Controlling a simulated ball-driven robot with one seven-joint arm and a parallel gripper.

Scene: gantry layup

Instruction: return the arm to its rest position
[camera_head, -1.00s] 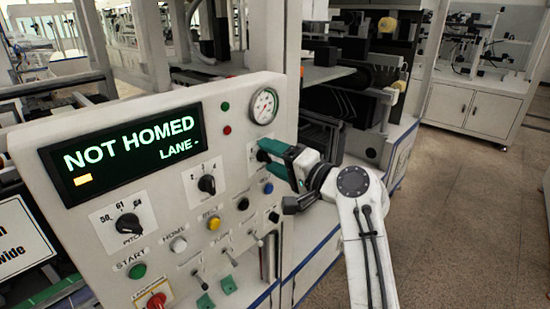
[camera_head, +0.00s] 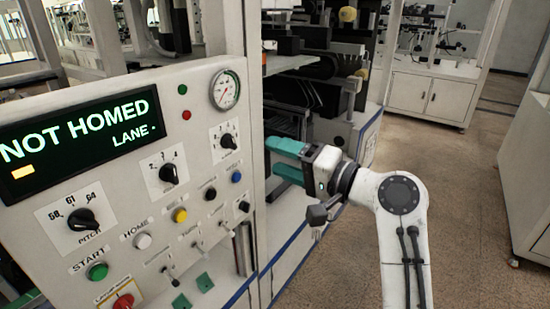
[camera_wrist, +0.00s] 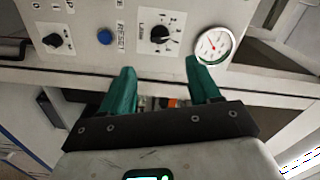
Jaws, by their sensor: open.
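My gripper (camera_head: 279,160) is in the middle of the head view, at the end of my white arm. Its two teal fingers point left toward the control panel (camera_head: 120,190) and are apart, with nothing between them. The fingertips are off the panel's right edge, clear of the knobs. In the wrist view my gripper (camera_wrist: 160,88) also shows both teal fingers spread. Beyond them are the panel's lower-edge strip, a black knob (camera_wrist: 161,34), a blue button (camera_wrist: 105,37) and a round gauge (camera_wrist: 213,45).
The panel display (camera_head: 80,140) reads "NOT HOMED" and "LANE -". Open floor (camera_head: 450,170) lies to the right, with a white cabinet (camera_head: 425,92) behind.

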